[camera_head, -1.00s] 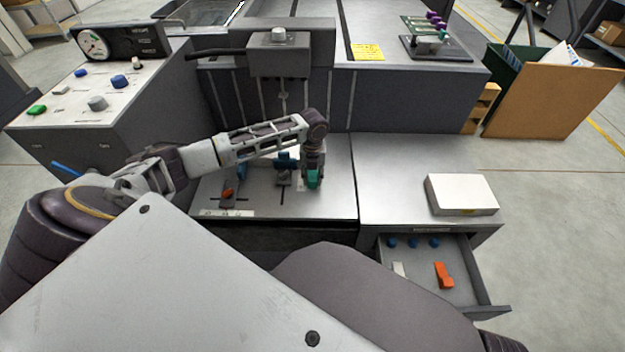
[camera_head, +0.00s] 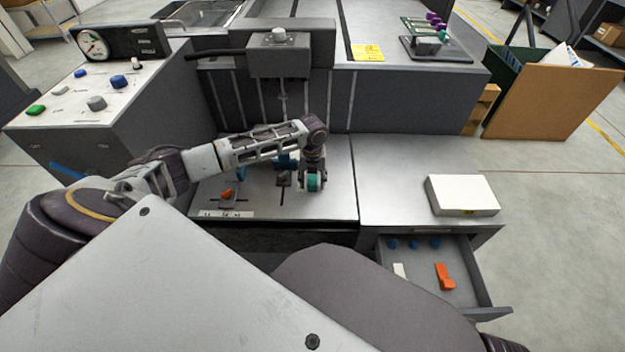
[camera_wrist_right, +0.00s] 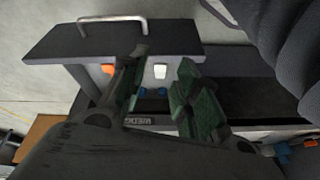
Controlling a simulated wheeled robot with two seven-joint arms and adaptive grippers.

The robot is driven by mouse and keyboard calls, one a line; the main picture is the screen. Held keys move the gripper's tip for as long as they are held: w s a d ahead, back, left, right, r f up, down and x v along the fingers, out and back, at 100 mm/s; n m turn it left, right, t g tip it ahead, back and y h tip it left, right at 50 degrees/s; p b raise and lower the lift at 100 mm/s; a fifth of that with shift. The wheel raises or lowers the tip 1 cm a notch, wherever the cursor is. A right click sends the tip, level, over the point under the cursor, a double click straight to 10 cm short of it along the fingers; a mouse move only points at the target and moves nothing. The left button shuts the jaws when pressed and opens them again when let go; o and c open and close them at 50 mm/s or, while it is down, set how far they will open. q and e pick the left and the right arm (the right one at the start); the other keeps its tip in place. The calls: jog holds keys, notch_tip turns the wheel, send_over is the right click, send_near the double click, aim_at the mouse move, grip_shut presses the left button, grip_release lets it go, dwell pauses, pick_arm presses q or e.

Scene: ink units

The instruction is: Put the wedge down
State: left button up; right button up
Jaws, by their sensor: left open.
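An orange wedge-like piece (camera_head: 445,276) lies in the open drawer (camera_head: 480,285), right of a small white block (camera_head: 399,270). The right wrist view also shows the orange piece (camera_wrist_right: 108,69) and the white block (camera_wrist_right: 160,71). A smaller orange piece (camera_head: 227,193) sits on the left of the metal worktop. My left gripper (camera_head: 314,182) is low over that worktop and open. Teal shows at its fingertips; I cannot tell whether it is a pad or an object. My right gripper (camera_wrist_right: 160,100) has its fingers apart, with nothing visible between them.
Several blue knobs (camera_head: 413,243) line the drawer's back. A white box (camera_head: 461,194) stands on the cabinet top above the drawer. A blue-topped holder (camera_head: 284,165) is close left of my left gripper. The cabinet top left of the white box is clear.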

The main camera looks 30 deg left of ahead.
pick_arm(q)
jog(key=shift+r, duration=0.1)
pick_arm(e)
jog(key=shift+w+a, duration=0.1)
pick_arm(q)
jog(key=shift+r, duration=0.55)
notch_tip(320, 180, up, 11)
jog(key=p, duration=0.3)
jog(key=shift+p, duration=0.3)
pick_arm(e)
jog(key=shift+g+h, duration=0.3)
jog(key=shift+g, duration=0.4)
jog(key=f, duration=0.3)
jog(key=d+f, duration=0.1)
jog(key=shift+s+f, duration=0.25)
jog(key=shift+s, duration=0.05)
jog(key=shift+r, duration=0.15)
